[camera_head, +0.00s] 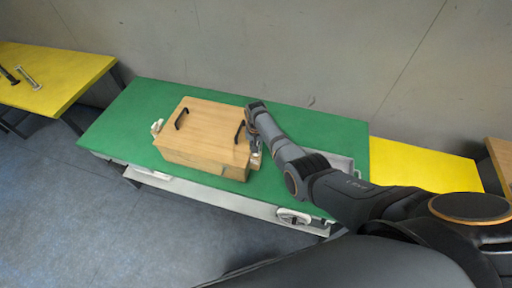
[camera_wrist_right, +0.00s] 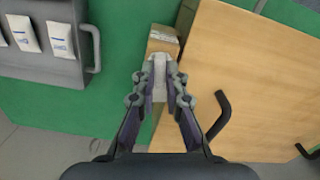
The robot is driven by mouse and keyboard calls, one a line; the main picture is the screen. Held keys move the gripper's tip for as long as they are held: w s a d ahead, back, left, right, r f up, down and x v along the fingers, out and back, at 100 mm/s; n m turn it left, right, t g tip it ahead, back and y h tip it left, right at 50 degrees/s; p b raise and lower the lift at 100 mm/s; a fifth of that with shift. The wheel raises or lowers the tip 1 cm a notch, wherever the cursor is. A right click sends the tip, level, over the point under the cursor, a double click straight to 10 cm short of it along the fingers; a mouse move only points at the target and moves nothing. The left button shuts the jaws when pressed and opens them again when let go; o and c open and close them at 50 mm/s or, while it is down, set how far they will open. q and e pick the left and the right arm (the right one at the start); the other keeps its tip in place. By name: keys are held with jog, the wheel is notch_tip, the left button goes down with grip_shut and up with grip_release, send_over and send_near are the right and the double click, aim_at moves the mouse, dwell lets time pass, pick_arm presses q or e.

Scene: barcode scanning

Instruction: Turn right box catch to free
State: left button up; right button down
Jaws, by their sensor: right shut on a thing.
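A wooden box (camera_head: 206,135) with a light lid and two black handles stands on the green table. A pale catch (camera_head: 157,127) shows on its left side. My right gripper (camera_head: 255,146) is at the right side of the box. In the right wrist view, the right gripper (camera_wrist_right: 160,84) is shut on the whitish right box catch (camera_wrist_right: 158,62), with a finger on each side of it. The fingers hide part of the catch, so its exact turn is hard to tell. My left gripper is in neither view.
The green table (camera_head: 120,112) is clear to the left of the box. A grey tray (camera_wrist_right: 40,66) with white packets lies beside the box's right side. A black lid handle (camera_wrist_right: 220,115) stands close to my right fingers. Yellow tables (camera_head: 55,75) stand on both sides.

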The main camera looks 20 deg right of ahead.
jog(key=shift+m, duration=1.1)
jog(key=c, duration=1.4)
grip_release()
jog(key=shift+r, duration=0.15)
notch_tip(320, 180, up, 12)
